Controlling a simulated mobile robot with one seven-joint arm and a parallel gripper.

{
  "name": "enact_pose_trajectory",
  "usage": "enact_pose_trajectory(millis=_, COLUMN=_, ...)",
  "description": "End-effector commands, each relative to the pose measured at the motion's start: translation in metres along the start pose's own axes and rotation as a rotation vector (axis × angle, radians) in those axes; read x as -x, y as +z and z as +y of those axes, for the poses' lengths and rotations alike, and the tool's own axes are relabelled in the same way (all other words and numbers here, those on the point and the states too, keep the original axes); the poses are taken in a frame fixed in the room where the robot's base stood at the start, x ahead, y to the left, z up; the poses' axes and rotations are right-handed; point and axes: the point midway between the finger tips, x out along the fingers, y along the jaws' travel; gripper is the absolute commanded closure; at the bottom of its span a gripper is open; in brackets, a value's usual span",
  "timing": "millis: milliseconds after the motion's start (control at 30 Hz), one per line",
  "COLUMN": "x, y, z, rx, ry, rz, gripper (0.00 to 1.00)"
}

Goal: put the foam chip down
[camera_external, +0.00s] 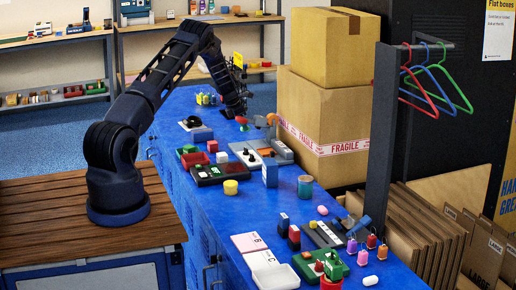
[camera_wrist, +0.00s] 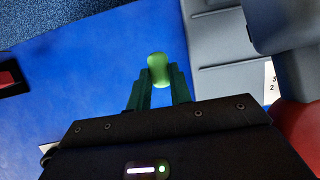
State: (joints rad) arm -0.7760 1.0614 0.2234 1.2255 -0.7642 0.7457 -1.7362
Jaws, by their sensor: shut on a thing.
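The foam chip is a small green rounded piece. In the wrist view the foam chip (camera_wrist: 158,67) sits between the tips of my gripper (camera_wrist: 159,80), whose dark green fingers are closed on its two sides. The blue counter top (camera_wrist: 95,75) lies beneath it. In the external view my gripper (camera_external: 243,121) points down over the far part of the blue counter (camera_external: 215,110). The chip is too small there to make out surely, and I cannot tell its height over the counter.
A grey device (camera_wrist: 215,50) lies just right of the chip in the wrist view. Stacked cartons (camera_external: 325,115) stand right of my arm. A dark tray (camera_external: 220,174) and several small things crowd the counter nearer the camera. Bare blue counter shows left of the chip.

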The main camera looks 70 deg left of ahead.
Motion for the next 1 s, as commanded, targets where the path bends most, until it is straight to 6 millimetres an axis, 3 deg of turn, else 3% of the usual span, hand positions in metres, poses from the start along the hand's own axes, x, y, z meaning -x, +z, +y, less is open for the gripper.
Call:
enact_pose_trajectory(millis=333, x=-0.036, y=-0.015, z=0.000, rx=0.001, ry=-0.001, rz=0.001, gripper=1.00)
enact_pose_trajectory(millis=767, x=-0.042, y=-0.017, z=0.000, rx=0.000, ry=-0.001, rz=0.000, gripper=1.00)
enact_pose_trajectory(millis=800, x=-0.041, y=-0.017, z=0.000, rx=0.000, ry=0.000, rz=0.000, gripper=0.74)
enact_pose_trajectory(millis=900, x=-0.041, y=-0.017, z=0.000, rx=0.000, ry=0.000, rz=0.000, gripper=0.58)
enact_pose_trajectory(millis=1000, x=-0.041, y=-0.017, z=0.000, rx=0.000, ry=0.000, rz=0.000, gripper=0.58)
